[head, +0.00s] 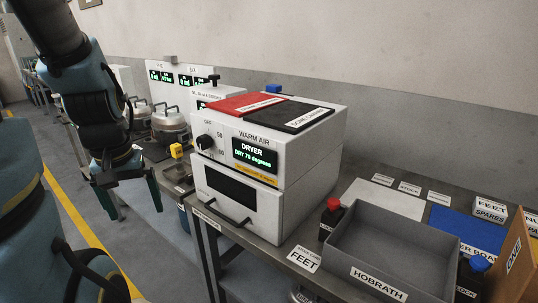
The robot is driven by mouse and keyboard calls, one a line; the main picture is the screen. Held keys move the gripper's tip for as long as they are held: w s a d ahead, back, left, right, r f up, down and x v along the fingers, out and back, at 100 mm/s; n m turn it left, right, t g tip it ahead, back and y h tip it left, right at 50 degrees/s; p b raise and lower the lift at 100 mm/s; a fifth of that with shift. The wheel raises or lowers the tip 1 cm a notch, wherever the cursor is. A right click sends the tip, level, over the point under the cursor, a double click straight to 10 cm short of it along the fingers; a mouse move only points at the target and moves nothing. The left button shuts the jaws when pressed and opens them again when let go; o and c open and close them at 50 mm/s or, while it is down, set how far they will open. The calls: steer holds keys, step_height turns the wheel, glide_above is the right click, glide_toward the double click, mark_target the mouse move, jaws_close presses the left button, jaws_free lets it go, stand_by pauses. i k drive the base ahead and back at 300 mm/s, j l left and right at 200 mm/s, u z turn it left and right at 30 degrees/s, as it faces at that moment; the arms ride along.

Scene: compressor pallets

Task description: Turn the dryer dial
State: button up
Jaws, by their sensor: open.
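The dryer (295,180) is a white box on the bench in the middle of the head view. Its black dial (205,142) sits at the left of the front panel, with "OFF" and numbers marked around it. The dial's exact pointer direction is too small to tell. The green display (255,154) reads "DRYER" and "DRY 70 degrees". My gripper (131,196) hangs at the left, pointing down, with its fingers apart and nothing seen between them. It is to the left of the dial and lower in the picture, not touching the dryer.
A grey tray (385,255) labelled "HOBRATH" and a red-capped bottle (331,218) stand right of the dryer. Red (245,103) and black (296,115) pads lie on top. Metal pots (170,125) stand on the bench behind my gripper. Open floor shows in front of the bench.

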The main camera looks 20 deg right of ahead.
mark_target(204, 142)
steer(key=k+j+u, duration=0.1)
steer(key=u, duration=0.25)
steer(key=k+j+u, duration=0.15)
steer(key=k+u, duration=0.2)
steer(key=k+j+u, duration=0.1)
steer(key=u, duration=0.25)
steer(key=j, duration=0.1)
